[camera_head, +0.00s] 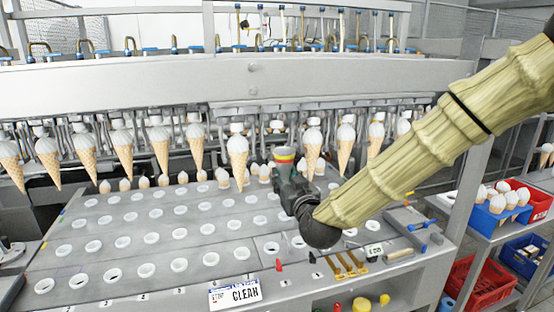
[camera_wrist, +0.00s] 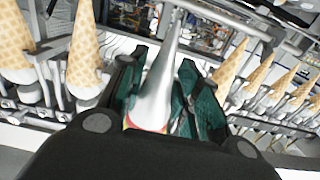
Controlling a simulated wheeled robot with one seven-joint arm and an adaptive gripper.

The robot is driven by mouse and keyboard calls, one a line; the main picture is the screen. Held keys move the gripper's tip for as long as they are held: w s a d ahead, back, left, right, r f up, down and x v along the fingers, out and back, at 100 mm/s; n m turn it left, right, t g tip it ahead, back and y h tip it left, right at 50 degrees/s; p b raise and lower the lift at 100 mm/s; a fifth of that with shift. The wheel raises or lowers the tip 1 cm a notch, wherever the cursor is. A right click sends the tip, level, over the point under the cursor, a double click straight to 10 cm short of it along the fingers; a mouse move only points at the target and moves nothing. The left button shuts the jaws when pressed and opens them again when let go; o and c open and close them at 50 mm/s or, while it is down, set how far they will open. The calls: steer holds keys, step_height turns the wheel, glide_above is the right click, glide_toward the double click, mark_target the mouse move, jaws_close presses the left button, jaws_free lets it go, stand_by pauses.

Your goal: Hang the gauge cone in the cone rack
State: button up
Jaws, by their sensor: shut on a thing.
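The gauge cone (camera_wrist: 158,92) is smooth silver with a red and yellow band at its wide end. My gripper (camera_wrist: 165,62) is shut on it, with dark green fingers on both sides. In the head view the banded top of the gauge cone (camera_head: 284,154) shows above my gripper (camera_head: 286,180), wide end up; its lower part is hidden. The sloping grey panel with rows of white-ringed holes (camera_head: 178,212), which seems to be the cone rack, lies below and left of my gripper. I cannot tell the gap between cone and panel.
A row of hanging waffle cones (camera_head: 160,148) runs behind the panel, close to my gripper on both sides. A metal beam (camera_head: 120,90) crosses above them. A sign (camera_head: 235,293) stands at the panel's front edge. Blue (camera_head: 497,216) and red bins stand at the right.

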steer(key=shift+v, duration=0.8)
